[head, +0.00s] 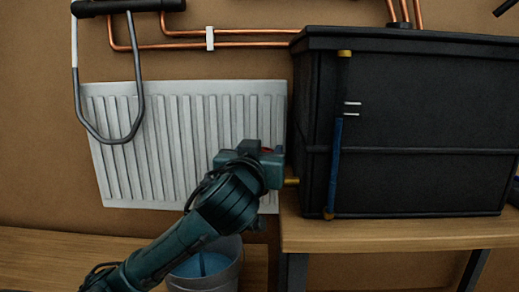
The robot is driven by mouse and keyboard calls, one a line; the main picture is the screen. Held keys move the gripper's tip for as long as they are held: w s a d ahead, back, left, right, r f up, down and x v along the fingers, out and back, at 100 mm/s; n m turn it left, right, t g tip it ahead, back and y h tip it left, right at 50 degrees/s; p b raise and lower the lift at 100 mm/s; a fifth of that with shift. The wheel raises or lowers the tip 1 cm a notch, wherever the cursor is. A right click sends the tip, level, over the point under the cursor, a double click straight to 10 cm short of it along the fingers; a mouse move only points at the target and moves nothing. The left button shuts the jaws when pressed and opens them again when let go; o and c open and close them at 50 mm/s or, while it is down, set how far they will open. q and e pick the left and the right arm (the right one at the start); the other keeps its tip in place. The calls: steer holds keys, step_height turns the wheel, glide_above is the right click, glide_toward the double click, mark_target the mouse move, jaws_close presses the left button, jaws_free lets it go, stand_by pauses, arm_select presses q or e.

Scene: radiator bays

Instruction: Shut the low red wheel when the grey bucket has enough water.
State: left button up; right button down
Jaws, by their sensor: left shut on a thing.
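My left gripper (270,162) is at the lower left side of the black tank (420,120). It is shut on the low red wheel (268,150), of which only a small bit of red shows between the fingers. A short brass pipe (291,182) joins the tank just right of the gripper. The grey bucket (233,272) stands below, partly behind my left arm. Blue water (205,264) shows inside it, below the rim. The spout and any stream of water are hidden by my arm. My right gripper is out of view.
The tank stands on a wooden bench (390,236). A sight tube (335,165) on its front shows blue in its lower part. A white radiator (185,140) hangs on the brown wall behind, with copper pipes (255,44) above. A bent dark tube (138,90) hangs at upper left.

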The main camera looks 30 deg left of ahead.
arm_select(q)
steer(key=shift+f, duration=0.1)
stand_by(0.3)
steer(key=o, duration=1)
